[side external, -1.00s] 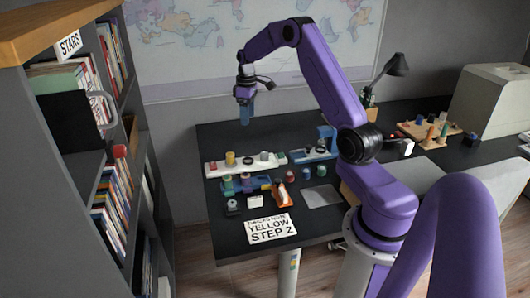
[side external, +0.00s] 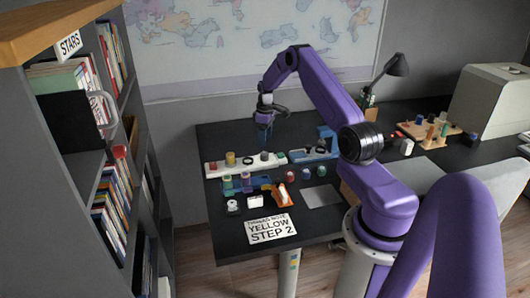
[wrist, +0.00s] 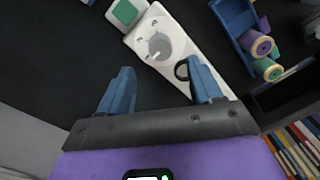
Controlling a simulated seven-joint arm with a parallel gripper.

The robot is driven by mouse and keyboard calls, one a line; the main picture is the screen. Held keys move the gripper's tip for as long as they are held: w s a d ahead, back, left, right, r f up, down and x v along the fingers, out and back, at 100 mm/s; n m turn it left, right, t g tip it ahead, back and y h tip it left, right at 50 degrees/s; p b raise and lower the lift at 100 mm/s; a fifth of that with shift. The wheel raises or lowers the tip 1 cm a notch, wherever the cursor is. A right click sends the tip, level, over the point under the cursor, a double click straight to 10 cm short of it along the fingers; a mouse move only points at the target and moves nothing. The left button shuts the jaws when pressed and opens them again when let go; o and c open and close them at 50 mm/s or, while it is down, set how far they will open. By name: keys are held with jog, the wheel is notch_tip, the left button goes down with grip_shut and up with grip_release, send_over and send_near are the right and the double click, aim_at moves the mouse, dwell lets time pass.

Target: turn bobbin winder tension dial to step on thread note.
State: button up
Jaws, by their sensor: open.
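The white bobbin winder (side external: 216,171) lies on the dark desk as a long strip, with a yellow spool at its left part and a green block at its right end. Its grey round tension dial (wrist: 158,46) shows in the wrist view, beside the green block (wrist: 125,12); its step marks are too small to read. The thread note (side external: 271,230) lies at the desk's front and reads "YELLOW STEP 2". My gripper (side external: 264,134) is above the desk just behind the winder's right part. In the wrist view its blue fingers (wrist: 160,86) are apart and empty, short of the dial.
A blue rack with spools (wrist: 238,22) sits in front of the winder. A blue device (side external: 325,146) stands to its right. Several small spools and an orange-white item (side external: 280,195) lie near the front. A bookshelf (side external: 105,150) is at left. The desk behind the winder is clear.

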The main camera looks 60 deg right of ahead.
aim_at(265, 154)
notch_tip(265, 154, down, 7)
jog(key=shift+a+f, duration=0.1)
jog(key=shift+f, duration=0.05)
dwell(0.4)
jog(key=c, duration=1.1)
jog(key=shift+o, duration=0.2)
jog(key=shift+m, duration=0.3)
jog(key=m, duration=0.5)
jog(key=shift+a+m, duration=0.1)
jog(key=shift+m, duration=0.2)
jog(key=m, duration=0.5)
jog(key=shift+m, duration=0.4)
